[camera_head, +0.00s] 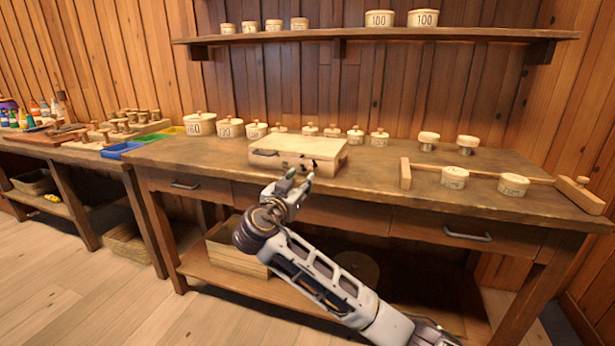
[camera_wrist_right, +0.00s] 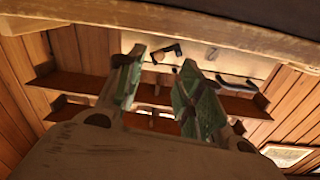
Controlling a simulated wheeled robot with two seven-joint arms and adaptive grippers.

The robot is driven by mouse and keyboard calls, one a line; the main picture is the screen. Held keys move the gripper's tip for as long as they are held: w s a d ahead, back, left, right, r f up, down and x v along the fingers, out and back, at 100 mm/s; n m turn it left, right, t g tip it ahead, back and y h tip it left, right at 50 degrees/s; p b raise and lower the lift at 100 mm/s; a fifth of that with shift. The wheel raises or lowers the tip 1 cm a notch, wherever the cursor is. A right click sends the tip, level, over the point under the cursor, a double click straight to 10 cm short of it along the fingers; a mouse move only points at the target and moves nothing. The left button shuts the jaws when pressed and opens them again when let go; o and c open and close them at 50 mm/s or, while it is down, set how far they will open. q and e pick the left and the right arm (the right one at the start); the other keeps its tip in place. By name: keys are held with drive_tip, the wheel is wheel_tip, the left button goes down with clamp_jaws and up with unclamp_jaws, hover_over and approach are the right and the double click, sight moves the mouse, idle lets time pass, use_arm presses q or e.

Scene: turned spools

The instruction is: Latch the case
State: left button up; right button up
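The case (camera_head: 318,148) is a low pale wooden box near the front edge of the workbench, and its lid looks down. Dark metal fittings show on its front, one toward the left and others just above my fingertips. My right gripper (camera_head: 294,182) is in front of and slightly below the case front, its green-padded fingers spread with a gap. In the right wrist view the fingers (camera_wrist_right: 160,82) are apart with nothing between them. Dark fittings (camera_wrist_right: 168,52) show on a pale surface beyond them. Whether a fingertip touches the case cannot be told. My left gripper is not in view.
Several lidded round wooden boxes (camera_head: 230,128) stand behind the case. A wooden rail frame (camera_head: 405,173) with round boxes lies to the right. A wall shelf (camera_head: 370,35) runs above. A blue tray (camera_head: 122,150) sits on the left bench. Bare benchtop shows beside the case.

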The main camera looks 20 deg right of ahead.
sight(309, 171)
drive_tip(key=b+x, duration=0.1)
drive_tip(key=x, duration=0.3)
drive_tip(key=shift+w+d, duration=0.2)
drive_tip(key=shift+b+x, duration=0.3)
drive_tip(key=shift+x, duration=0.8)
clamp_jaws()
